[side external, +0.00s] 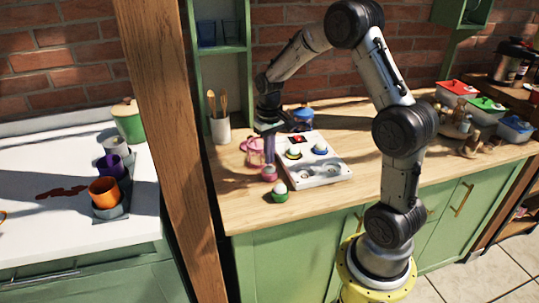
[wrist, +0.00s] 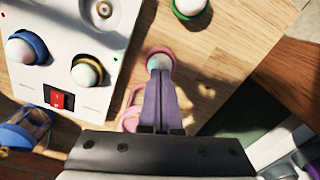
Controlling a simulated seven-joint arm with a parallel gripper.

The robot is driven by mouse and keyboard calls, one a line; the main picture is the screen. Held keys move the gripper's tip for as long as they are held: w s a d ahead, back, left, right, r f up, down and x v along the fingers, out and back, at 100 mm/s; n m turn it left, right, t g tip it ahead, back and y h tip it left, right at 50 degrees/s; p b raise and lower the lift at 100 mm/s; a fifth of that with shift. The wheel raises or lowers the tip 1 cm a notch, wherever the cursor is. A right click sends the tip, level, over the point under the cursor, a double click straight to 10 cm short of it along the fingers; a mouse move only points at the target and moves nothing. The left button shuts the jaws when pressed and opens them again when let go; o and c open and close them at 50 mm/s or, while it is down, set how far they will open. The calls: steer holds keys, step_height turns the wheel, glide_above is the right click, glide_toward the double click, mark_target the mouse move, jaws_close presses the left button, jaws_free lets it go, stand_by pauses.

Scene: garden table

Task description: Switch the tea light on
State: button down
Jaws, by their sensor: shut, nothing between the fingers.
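A tea light with a pink base (side external: 269,174) stands on the wooden counter in front of the white box. In the wrist view the pink tea light (wrist: 160,55) lies just beyond my fingertips, which cover part of it. My gripper (side external: 269,160) points down over it, shut and empty. In the wrist view my gripper (wrist: 160,78) shows two purple fingers pressed together. I cannot tell whether the tips touch the tea light. A green-based tea light (side external: 280,193) stands nearby. Yellow (side external: 294,152) and blue (side external: 320,148) tea lights sit on the white box.
The white box (side external: 325,176) has empty round sockets and a red switch (wrist: 60,100). A pink lantern (side external: 254,156) stands close behind my gripper, and a blue lantern (side external: 304,116) is behind the box. A utensil pot (side external: 220,130) stands at the left.

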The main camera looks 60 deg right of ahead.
steer(key=shift+f, duration=0.8)
step_height(320, 180, up, 8)
stand_by(1.1)
